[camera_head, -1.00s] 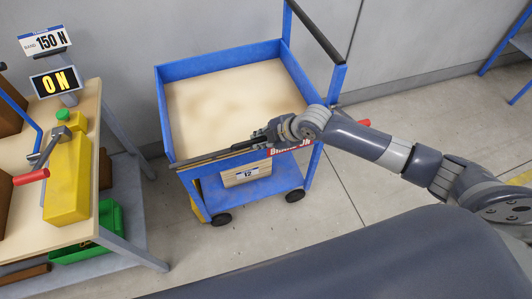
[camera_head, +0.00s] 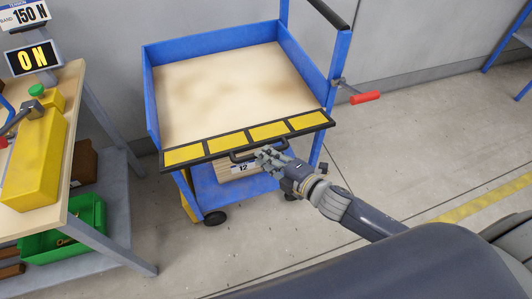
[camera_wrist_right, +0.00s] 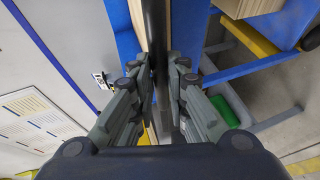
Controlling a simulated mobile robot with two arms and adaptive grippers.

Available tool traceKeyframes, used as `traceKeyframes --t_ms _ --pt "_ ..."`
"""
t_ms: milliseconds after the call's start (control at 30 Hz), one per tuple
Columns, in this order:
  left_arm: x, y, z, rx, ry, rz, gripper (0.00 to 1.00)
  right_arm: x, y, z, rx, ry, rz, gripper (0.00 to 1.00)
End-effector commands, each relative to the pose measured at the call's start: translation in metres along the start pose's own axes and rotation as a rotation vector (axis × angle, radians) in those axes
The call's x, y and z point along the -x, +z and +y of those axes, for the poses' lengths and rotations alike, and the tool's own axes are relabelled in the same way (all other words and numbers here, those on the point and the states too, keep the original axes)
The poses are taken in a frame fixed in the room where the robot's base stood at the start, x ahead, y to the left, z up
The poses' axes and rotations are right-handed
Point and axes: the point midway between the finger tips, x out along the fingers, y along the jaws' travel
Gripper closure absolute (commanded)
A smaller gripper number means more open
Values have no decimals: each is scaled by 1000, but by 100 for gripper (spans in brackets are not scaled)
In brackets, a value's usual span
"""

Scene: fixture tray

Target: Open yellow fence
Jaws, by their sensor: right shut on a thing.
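The yellow fence (camera_head: 268,131) is a long black-framed panel with yellow sections along the front edge of the blue cart (camera_head: 152,95). Its yellow face is visible from above, so it is tilted rather than upright. A black handle (camera_head: 238,156) sticks out from its near side. My right gripper (camera_head: 264,155) is at that handle, shut on it. In the right wrist view, the fingers (camera_wrist_right: 160,82) close on both sides of a dark bar. My left gripper is not in view.
A red-handled lever (camera_head: 365,97) sticks out at the cart's right side. The floor right of the cart is clear.

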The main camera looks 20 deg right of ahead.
Motion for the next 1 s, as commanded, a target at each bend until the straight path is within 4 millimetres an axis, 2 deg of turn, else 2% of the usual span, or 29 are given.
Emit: traceKeyframes --t_ms 33,300,533,933,967,1000 --pt "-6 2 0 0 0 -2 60 -1 1 -10 -2 -5 -2 100" --pt "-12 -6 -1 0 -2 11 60 -3 2 -27 -1 -6 -3 100" --pt "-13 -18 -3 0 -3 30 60 -4 2 -32 -1 -7 -3 100" --pt "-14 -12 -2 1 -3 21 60 -4 2 -35 -1 -11 -4 100" --pt "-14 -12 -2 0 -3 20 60 -4 2 -35 -1 -12 -4 79" --pt "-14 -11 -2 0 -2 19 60 -4 2 -35 -1 -12 -4 70"
